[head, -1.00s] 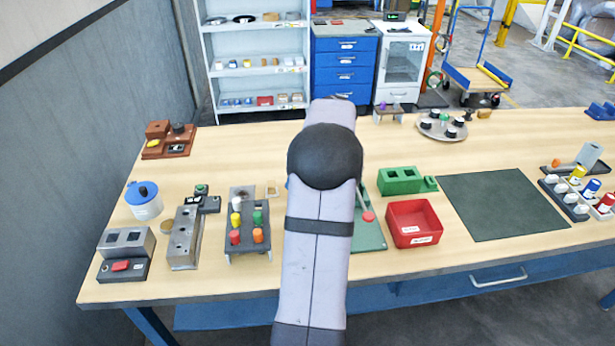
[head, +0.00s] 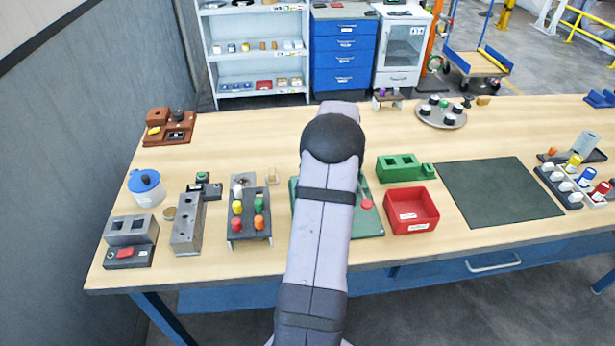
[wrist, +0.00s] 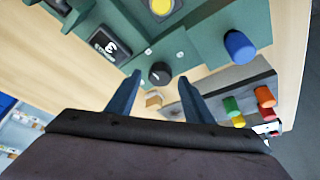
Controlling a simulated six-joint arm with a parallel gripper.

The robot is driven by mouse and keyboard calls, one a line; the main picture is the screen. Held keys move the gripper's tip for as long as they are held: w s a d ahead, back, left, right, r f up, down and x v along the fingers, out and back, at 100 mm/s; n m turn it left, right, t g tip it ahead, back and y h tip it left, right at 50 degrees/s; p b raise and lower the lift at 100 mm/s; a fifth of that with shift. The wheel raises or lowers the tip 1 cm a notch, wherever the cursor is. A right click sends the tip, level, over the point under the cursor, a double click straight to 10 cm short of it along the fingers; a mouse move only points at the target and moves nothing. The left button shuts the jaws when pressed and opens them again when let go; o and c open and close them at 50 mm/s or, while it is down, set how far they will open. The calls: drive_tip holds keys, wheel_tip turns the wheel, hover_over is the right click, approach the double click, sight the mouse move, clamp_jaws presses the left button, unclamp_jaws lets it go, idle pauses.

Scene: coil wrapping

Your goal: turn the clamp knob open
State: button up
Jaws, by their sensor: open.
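In the wrist view, a green machine (wrist: 205,28) carries a round black knob (wrist: 160,72), a blue knob (wrist: 238,46), a yellow button (wrist: 161,6) and a small display (wrist: 110,45). I cannot tell for sure which knob is the clamp knob. My gripper (wrist: 159,78) is open and empty. Its fingertips point at the black knob, which shows between them; contact cannot be judged. In the head view, my arm hides the gripper and most of the green machine; part of its base (head: 368,222) shows.
A dark rack with coloured pegs (head: 248,222) stands left of the green machine. A red bin (head: 411,212) and a green block (head: 400,168) are on its right. A dark mat (head: 498,198) farther right is bare. A jar with a blue lid (head: 146,184) stands at left.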

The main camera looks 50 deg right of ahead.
drive_tip(key=shift+w+f, duration=0.2)
drive_tip(key=shift+f, duration=0.2)
drive_tip(key=c, duration=1)
